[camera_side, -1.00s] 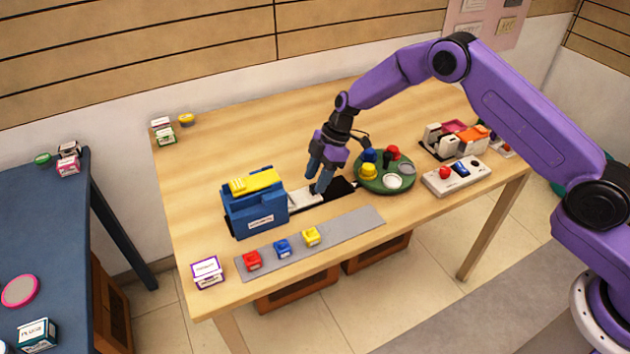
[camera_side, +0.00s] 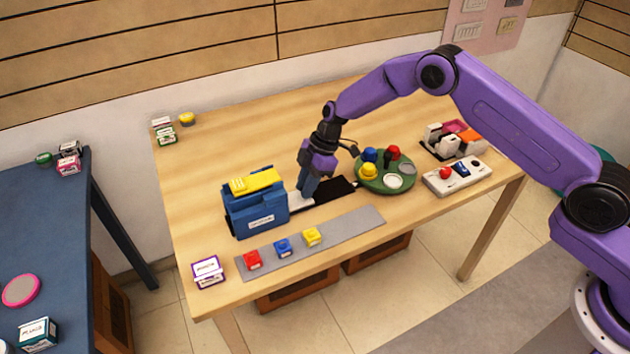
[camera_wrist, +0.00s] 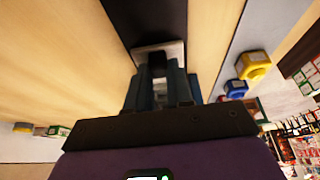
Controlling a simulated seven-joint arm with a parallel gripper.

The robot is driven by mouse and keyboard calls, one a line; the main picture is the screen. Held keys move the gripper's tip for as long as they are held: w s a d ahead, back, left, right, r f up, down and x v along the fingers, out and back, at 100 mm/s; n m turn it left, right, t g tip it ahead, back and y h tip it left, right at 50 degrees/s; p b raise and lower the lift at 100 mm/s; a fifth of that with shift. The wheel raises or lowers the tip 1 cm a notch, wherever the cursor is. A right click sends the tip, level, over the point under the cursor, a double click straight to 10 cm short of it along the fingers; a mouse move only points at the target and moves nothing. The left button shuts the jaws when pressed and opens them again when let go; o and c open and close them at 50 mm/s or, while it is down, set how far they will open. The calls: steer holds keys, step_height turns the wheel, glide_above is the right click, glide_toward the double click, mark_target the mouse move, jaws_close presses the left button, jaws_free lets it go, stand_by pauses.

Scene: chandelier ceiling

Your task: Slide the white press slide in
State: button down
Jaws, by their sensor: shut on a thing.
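The white press slide (camera_side: 300,201) shows as a short pale strip at the right side of the blue press (camera_side: 256,212), which has a yellow top (camera_side: 255,182). A black track (camera_side: 334,190) lies bare to the right of the slide. My gripper (camera_side: 308,193) points down at the slide's right end and is shut on it. In the wrist view the white slide (camera_wrist: 172,50) shows beyond my fingers (camera_wrist: 160,88), with a dark piece between them. My fingers hide the exact grip.
A green round tray (camera_side: 371,186) with coloured pieces stands right of the track. Red (camera_side: 252,260), blue (camera_side: 283,248) and yellow (camera_side: 312,237) blocks sit on a grey strip (camera_side: 355,222) in front. A control box (camera_side: 457,176) is farther right.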

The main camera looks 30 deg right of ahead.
steer(key=shift+a, duration=1.05)
steer(key=c, duration=1)
jaws_free()
steer(key=shift+d+r, duration=0.1)
steer(key=shift+d+r, duration=0.1)
steer(key=shift+r, duration=0.1)
steer(key=v, duration=1.6)
steer(key=shift+d+r, duration=0.15)
steer(key=shift+r, duration=0.25)
